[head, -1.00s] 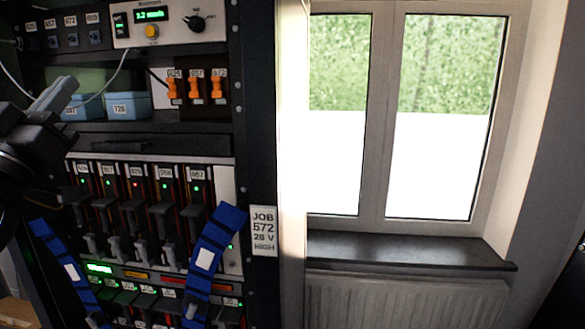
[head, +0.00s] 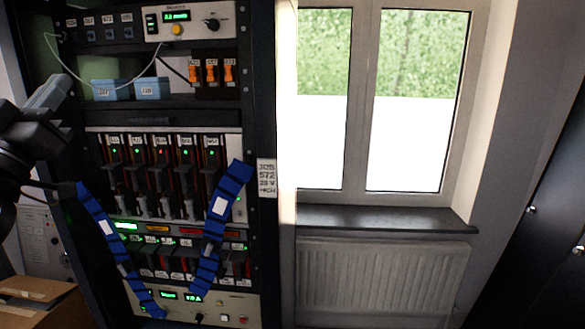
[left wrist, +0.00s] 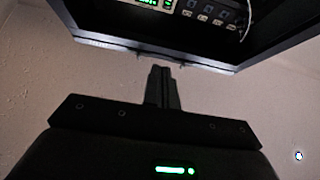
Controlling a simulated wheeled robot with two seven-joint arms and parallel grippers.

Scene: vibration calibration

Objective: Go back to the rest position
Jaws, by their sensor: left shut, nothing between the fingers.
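My left gripper (head: 56,92) comes in from the left in the head view, raised in front of the rack's left side and apart from it. Its fingers are together and hold nothing. In the left wrist view the shut fingers (left wrist: 162,86) point at a plain wall, below the dark edge of the rack. My right gripper is not in view.
The equipment rack (head: 268,120) holds modules with lit lamps, blue boxes (head: 150,88) and orange switches (head: 211,72). Blue straps (head: 230,180) hang across its front. A cardboard box (head: 45,300) stands lower left. A window, a radiator (head: 380,275) and dark cabinets (head: 540,220) are to the right.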

